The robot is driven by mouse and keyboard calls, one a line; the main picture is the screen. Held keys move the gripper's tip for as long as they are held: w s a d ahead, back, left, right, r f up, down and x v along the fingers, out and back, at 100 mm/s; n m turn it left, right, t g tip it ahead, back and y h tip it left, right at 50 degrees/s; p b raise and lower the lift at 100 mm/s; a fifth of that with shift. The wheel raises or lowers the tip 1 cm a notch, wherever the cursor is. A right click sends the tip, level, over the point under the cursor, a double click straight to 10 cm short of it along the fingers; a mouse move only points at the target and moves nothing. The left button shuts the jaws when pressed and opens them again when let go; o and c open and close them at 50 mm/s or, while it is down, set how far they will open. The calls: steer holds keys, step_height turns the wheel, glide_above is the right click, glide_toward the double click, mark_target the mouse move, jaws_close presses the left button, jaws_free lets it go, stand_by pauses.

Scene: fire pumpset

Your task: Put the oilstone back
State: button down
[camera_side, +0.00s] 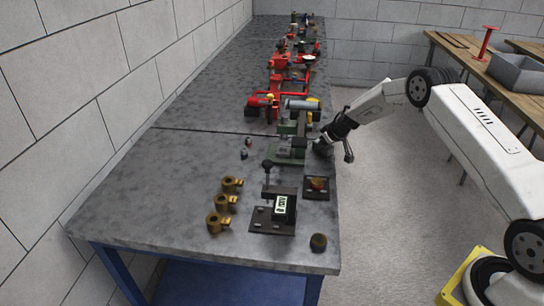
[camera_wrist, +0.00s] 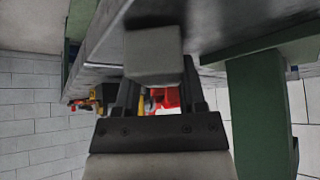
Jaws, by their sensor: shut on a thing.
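In the wrist view, a light grey block (camera_wrist: 153,55), which looks like the oilstone, sits between the two dark fingers of my gripper (camera_wrist: 155,85). My gripper is shut on it. In the side view, my gripper (camera_side: 324,146) is low at the right edge of the grey table, beside a green bench fixture (camera_side: 287,152). The block cannot be made out clearly there. I cannot tell whether it touches the fixture. No empty place for the stone can be clearly told.
Green posts (camera_wrist: 258,115) and a dark grey slab (camera_wrist: 230,25) are close to the fingers. Red pump parts (camera_side: 264,104) stand behind. The table's left side is clear.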

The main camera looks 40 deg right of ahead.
steer(key=shift+f, duration=0.1)
steer(key=shift+c, duration=0.8)
jaws_free()
steer(key=shift+v, duration=0.8)
steer(key=v, duration=1)
steer(key=shift+r, duration=0.35)
steer(key=shift+s, duration=0.1)
